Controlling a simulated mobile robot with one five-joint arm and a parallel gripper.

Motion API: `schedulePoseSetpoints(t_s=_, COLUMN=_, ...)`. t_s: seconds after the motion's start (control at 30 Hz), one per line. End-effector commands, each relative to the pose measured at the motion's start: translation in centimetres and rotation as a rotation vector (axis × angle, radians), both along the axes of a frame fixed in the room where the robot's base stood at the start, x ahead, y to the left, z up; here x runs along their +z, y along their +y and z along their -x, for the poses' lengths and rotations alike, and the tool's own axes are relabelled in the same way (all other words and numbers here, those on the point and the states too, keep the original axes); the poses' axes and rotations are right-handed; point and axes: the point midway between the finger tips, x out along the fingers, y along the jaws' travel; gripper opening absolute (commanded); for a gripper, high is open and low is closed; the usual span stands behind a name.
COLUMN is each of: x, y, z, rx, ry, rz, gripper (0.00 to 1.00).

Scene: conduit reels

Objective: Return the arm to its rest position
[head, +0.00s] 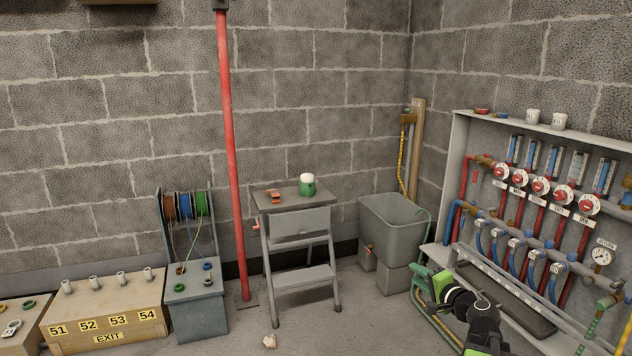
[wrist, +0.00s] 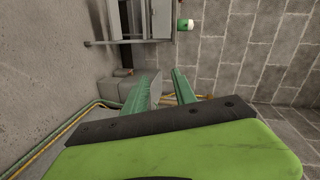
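My gripper (head: 420,284) is at the lower right of the head view, at the end of my black and lime-green arm. It is in front of the wall manifold and to the right of the grey tub. In the wrist view its two green fingers (wrist: 163,84) stand apart with nothing between them. The wrist view is rolled sideways, with the step stool (wrist: 133,41) at the top.
A grey step stool (head: 301,283) bears a green-and-white cup (head: 308,187). A grey tub (head: 391,229) stands in the corner. A manifold cabinet (head: 456,165) with red-handled valves is at right. A red pole (head: 232,150), reel stand (head: 196,302) and numbered box (head: 137,308) are left.

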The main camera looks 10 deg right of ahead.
Motion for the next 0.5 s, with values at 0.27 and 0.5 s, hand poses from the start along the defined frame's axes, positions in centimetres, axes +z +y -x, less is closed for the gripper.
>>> schedulePoseSetpoints(t_s=0.27, x=-6.2, y=22.5, z=0.2, rx=0.48, ry=0.228, rz=0.313, gripper=0.33)
schedulePoseSetpoints(t_s=0.5, x=-12.8, y=31.5, z=6.8, rx=0.819, ry=0.492, rz=0.668, gripper=0.33)
